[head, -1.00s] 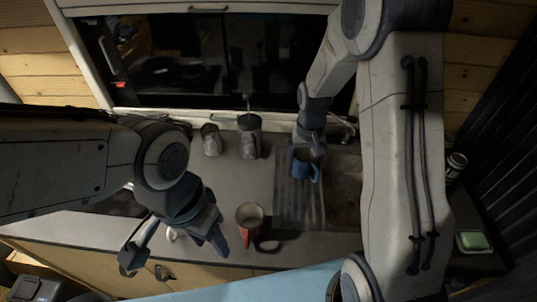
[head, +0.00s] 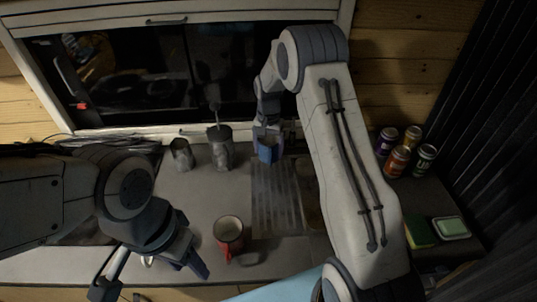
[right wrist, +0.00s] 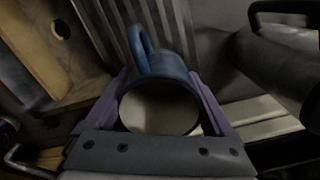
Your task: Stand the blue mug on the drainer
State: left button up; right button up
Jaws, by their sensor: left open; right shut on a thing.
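The blue mug (head: 268,153) is held at the back end of the ribbed metal drainer (head: 272,205) in the head view. My right gripper (head: 268,138) is shut on it. In the right wrist view the blue mug (right wrist: 160,75) sits between the two fingers, its handle upward in the picture and its round pale end facing the camera. Ribbed metal shows behind it. I cannot tell whether the mug touches any surface. My left gripper (head: 150,275) is open and empty near the front edge of the counter.
A red mug (head: 229,232) stands on the counter left of the drainer. A moka pot (head: 220,150) and a metal canister (head: 181,154) stand at the back. Several cans (head: 397,160), a green sponge (head: 418,233) and a soap dish (head: 452,228) are at right.

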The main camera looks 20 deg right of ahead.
aim_at(268, 158)
notch_tip(268, 158, down, 4)
jog(key=shift+w+a+r+p, duration=0.1)
jog(key=shift+p, duration=0.8)
jog(key=shift+f, duration=0.2)
